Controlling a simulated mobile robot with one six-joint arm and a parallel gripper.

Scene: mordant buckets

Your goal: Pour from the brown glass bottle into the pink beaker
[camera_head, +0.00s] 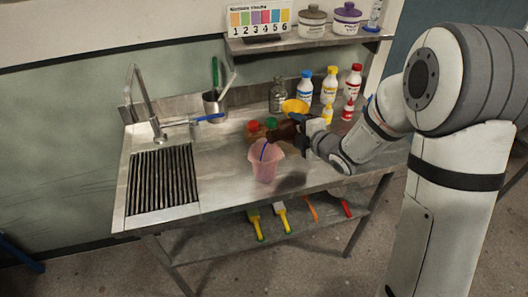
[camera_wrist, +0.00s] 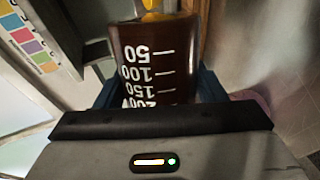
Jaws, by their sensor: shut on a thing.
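The brown glass bottle (camera_head: 285,132) is in my gripper (camera_head: 304,134), which is shut around it. In the head view the bottle lies steeply tilted, its left end over or close to the rim of the pink beaker (camera_head: 264,167). The beaker stands upright on the steel bench, and a thin blue rod shows in its mouth. In the wrist view the bottle (camera_wrist: 158,60) fills the middle, with its white volume marks upside down. A pink edge at the right (camera_wrist: 250,97) is probably the beaker. I cannot see whether liquid is flowing.
A sink with a drain rack (camera_head: 162,180) is at the left. Behind the beaker stand small red and green-topped jars (camera_head: 271,123), a clear bottle (camera_head: 277,98), a yellow funnel (camera_head: 295,106) and several capped bottles (camera_head: 329,84). Brushes (camera_head: 255,222) lie on the lower shelf.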

